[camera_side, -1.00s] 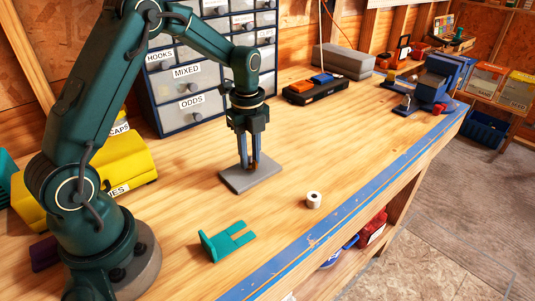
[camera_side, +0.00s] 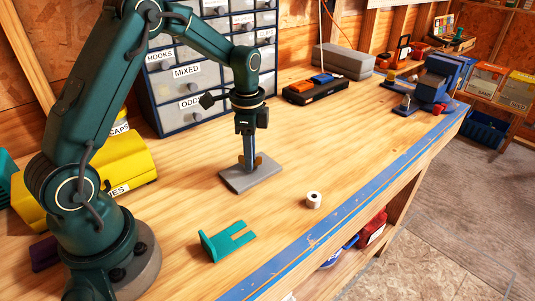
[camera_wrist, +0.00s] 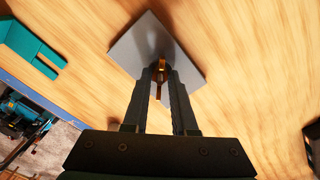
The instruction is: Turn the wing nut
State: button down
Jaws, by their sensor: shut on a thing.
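The wing nut (camera_wrist: 161,78) is a small brass-coloured piece standing over the middle of a grey square plate (camera_side: 238,182) on the bench. In the side view its wings (camera_side: 259,161) show at the foot of my fingers. My gripper (camera_side: 249,165) points straight down over the plate and is shut on the wing nut. In the wrist view the two dark fingers (camera_wrist: 162,72) have the nut between their tips, and the plate (camera_wrist: 133,50) lies beneath, turned like a diamond. The fingers hide part of the nut and whatever it sits on.
A teal bracket (camera_side: 228,241) and a white roll (camera_side: 313,200) lie in front of the plate. A drawer cabinet (camera_side: 190,92) stands behind, a yellow case (camera_side: 124,158) at left, a black organiser (camera_side: 318,91) and blue vise (camera_side: 436,82) farther right. The bench right of the plate is clear.

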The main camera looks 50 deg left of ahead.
jog(key=n, duration=0.5)
jog(key=shift+n, duration=0.3)
jog(key=n, duration=0.9)
jog(key=shift+n, duration=2.7)
jog(key=c, duration=0.7)
grip_release()
jog(key=shift+r, duration=2.55)
